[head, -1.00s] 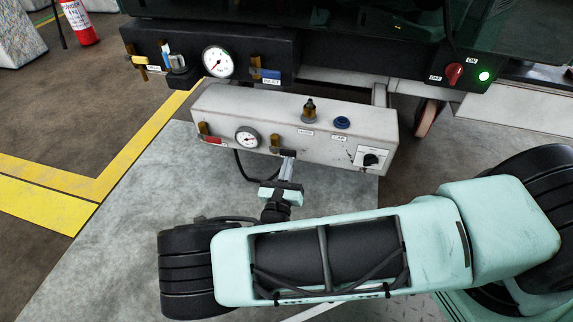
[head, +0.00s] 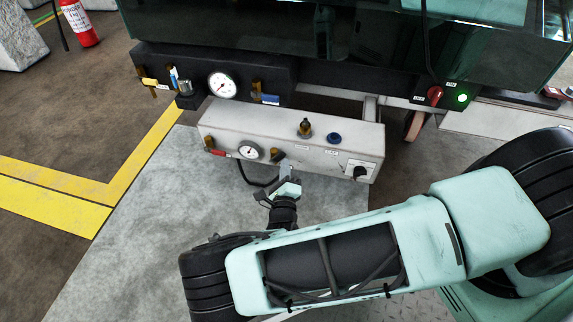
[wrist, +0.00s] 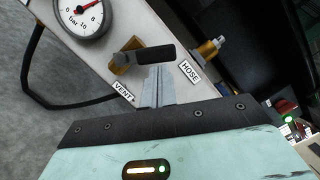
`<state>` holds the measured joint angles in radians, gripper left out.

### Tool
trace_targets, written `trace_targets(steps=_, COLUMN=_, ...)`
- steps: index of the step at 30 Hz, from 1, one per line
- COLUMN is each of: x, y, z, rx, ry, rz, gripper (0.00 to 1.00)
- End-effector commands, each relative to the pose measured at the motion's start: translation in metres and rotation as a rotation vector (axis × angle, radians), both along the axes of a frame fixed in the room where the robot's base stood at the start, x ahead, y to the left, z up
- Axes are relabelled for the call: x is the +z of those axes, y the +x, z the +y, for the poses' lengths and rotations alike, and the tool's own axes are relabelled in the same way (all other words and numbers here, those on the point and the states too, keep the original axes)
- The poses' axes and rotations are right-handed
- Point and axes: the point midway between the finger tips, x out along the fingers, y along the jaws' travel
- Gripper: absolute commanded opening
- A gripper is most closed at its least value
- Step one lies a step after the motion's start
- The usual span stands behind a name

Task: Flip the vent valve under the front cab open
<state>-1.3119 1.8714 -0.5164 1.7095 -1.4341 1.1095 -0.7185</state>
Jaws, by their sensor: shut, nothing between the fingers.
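The vent valve is on the pale box under the cab. It has a brass body (wrist: 124,62) and a black lever (wrist: 154,54) pointing right in the wrist view, above the VENT label (wrist: 123,91). My gripper (wrist: 159,72) is shut and empty. Its fingertips are right by the lever, near its middle; I cannot tell whether they touch it. In the head view my gripper (head: 287,172) is at the box's lower front edge.
The pale box (head: 230,122) also carries a pressure gauge (head: 249,150), a red-handled valve (head: 213,148), a blue knob (head: 334,138) and a black rotary switch (head: 360,172). A black hose (wrist: 32,85) loops below. A HOSE label (wrist: 189,71) and brass fitting (wrist: 211,47) are close by.

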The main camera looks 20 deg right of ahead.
Motion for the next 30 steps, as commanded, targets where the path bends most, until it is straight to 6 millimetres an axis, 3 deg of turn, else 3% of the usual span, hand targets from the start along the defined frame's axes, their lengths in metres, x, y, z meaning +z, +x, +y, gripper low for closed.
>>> trace_targets(steps=3, x=0.01, y=0.002, z=0.003, rx=0.002, ry=-0.089, rz=0.065, gripper=0.0)
trace_targets(steps=16, x=0.021, y=0.009, z=0.013, rx=0.001, ry=-0.353, rz=0.257, gripper=0.0)
trace_targets(steps=30, x=0.023, y=0.013, z=0.017, rx=0.001, ry=-0.348, rz=0.254, gripper=0.0)
